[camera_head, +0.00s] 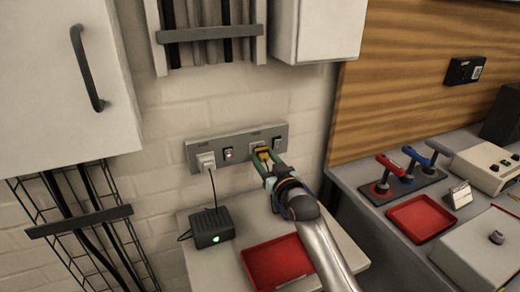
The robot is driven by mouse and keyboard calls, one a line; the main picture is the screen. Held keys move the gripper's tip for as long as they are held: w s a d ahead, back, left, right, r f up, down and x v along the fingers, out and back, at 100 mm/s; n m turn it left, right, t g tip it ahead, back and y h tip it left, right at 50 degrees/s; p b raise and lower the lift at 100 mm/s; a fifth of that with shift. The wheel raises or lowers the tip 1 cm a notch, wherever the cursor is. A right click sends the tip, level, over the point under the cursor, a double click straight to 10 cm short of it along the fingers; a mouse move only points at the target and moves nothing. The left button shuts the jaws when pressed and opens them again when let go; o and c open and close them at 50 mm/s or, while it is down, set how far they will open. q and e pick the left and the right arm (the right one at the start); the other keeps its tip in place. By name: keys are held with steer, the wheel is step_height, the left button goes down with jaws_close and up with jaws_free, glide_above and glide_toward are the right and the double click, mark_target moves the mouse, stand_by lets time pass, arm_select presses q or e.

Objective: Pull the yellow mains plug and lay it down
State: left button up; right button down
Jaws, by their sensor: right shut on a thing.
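The yellow mains plug (262,151) is at the right socket of the grey wall strip (232,160). My right gripper (264,160) is shut on the yellow plug, with its fingers partly hiding it. I cannot tell whether the plug's pins are still in the socket. My right arm comes up from the bottom of the head view. My left gripper is not in view.
A white plug (206,160) sits in the left socket, its cable running to a black box (211,229) with a green light. A red tray (277,262) lies on the small table beside my arm. Red and blue levers (389,163) and another red tray (421,217) are on the right bench.

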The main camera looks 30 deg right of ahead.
mark_target(264, 159)
steer(key=shift+s+a+p, duration=0.15)
steer(key=shift+s+p, duration=1.35)
steer(key=shift+s, duration=0.7)
